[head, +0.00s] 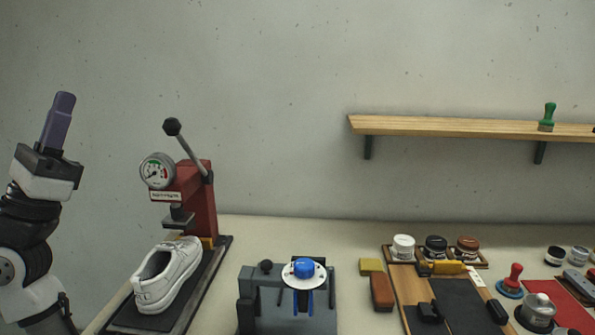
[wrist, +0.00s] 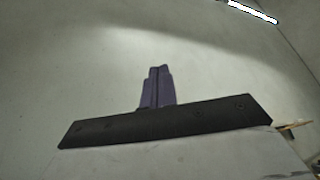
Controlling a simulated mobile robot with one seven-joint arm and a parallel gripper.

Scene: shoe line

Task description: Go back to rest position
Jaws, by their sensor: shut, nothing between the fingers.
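My gripper (head: 64,98) is raised at the left of the head view, its purple fingers pointing up and closed together. It is left of the red press and above the table level, clear of everything. In the wrist view my gripper (wrist: 159,70) shows its two purple fingers side by side with nothing between them, against the bare wall.
A red press (head: 197,195) with a gauge stands behind a white shoe (head: 168,275) on a dark mat. A grey fixture with a blue knob (head: 305,268) stands mid-table. Jars, brushes and stampers fill the right.

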